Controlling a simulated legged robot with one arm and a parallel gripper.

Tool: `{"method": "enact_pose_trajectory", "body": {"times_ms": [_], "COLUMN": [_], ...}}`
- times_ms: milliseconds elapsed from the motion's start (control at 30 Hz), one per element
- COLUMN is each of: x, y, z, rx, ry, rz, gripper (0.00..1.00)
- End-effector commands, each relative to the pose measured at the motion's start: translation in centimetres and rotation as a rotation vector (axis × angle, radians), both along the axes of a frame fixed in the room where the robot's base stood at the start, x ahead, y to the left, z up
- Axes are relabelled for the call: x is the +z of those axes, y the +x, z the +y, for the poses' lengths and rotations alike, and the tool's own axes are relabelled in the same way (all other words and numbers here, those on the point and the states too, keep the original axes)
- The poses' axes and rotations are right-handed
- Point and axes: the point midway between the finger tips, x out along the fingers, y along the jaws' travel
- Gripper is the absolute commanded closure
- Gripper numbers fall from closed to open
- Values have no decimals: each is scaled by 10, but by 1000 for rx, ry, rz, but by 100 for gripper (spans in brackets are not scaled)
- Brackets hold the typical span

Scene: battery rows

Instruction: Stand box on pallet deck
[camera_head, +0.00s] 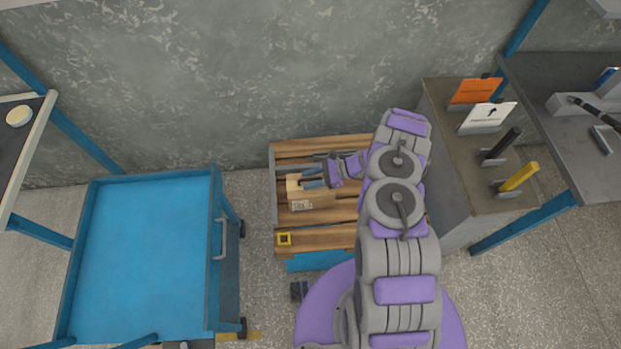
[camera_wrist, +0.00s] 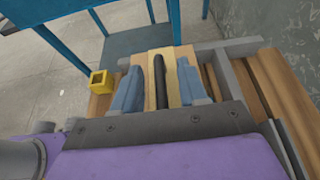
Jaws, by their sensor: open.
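A cardboard box (camera_head: 312,202) with a printed label rests on the wooden pallet deck (camera_head: 300,148), near its left side. In the wrist view the box (camera_wrist: 152,57) shows a tan face and a paler face beyond and between my fingers. My gripper (camera_head: 310,178) reaches in from the right with its blue fingers apart, right at the box. In the wrist view my gripper (camera_wrist: 160,72) is open, one finger on each side of the view of the box, a dark strip between them. I cannot tell whether the fingers touch the box; part of it is hidden behind them.
A blue cart (camera_head: 145,260) stands left of the pallet. A grey cabinet (camera_head: 450,215) with signs on top stands right. A wall (camera_head: 260,80) is behind.

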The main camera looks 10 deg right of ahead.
Motion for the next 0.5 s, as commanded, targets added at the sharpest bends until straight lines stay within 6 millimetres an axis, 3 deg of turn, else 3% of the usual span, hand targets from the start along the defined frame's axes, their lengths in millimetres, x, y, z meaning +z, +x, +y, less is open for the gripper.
{"method": "enact_pose_trajectory", "body": {"times_ms": [167,500], "x": [7,32], "y": [1,1], "z": [-15,-77], "rx": [-3,-4], "ry": [-2,-2], "rz": [-3,-2], "gripper": [58,58]}}
